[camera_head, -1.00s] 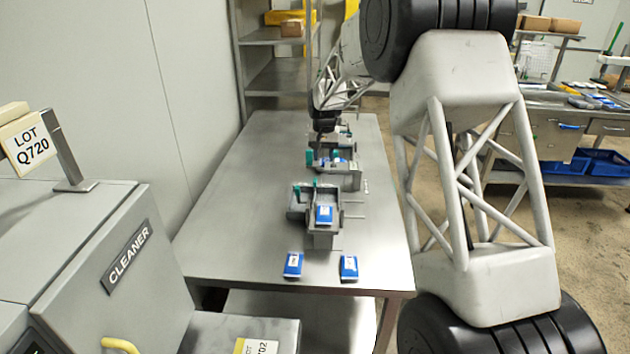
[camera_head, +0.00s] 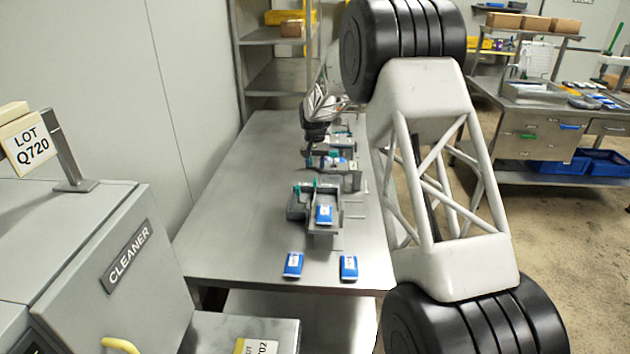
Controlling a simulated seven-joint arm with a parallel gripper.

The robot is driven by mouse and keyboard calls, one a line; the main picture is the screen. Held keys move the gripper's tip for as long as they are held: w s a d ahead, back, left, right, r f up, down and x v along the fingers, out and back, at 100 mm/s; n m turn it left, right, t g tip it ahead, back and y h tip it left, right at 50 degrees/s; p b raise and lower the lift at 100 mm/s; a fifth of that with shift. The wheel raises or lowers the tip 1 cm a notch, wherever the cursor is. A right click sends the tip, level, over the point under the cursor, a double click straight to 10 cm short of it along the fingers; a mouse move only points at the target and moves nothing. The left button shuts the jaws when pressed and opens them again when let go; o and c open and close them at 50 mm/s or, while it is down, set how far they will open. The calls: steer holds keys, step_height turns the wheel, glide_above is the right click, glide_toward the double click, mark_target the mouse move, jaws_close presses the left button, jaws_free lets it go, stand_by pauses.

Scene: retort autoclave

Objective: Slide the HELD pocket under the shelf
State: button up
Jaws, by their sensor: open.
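My gripper (camera_head: 309,152) is small and far off, at the far end of my arm over the steel table (camera_head: 235,215). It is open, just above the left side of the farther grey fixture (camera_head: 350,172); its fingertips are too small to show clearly. A blue packet with a white label (camera_head: 324,214) sits in the nearer grey fixture (camera_head: 298,205). Two more blue packets, a left one (camera_head: 292,265) and a right one (camera_head: 348,267), lie on the near part of the table. Their labels are too small to read, so I cannot tell which pocket is the HELD one.
A steel rack with shelves (camera_head: 275,75) stands behind the table. A grey cleaner cabinet (camera_head: 110,265) is at the near left. Another bench (camera_head: 535,115) with blue bins (camera_head: 605,163) is at the right. The table's left half is bare.

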mark_target(315, 180)
steer(key=shift+f, duration=3.65)
jaws_close()
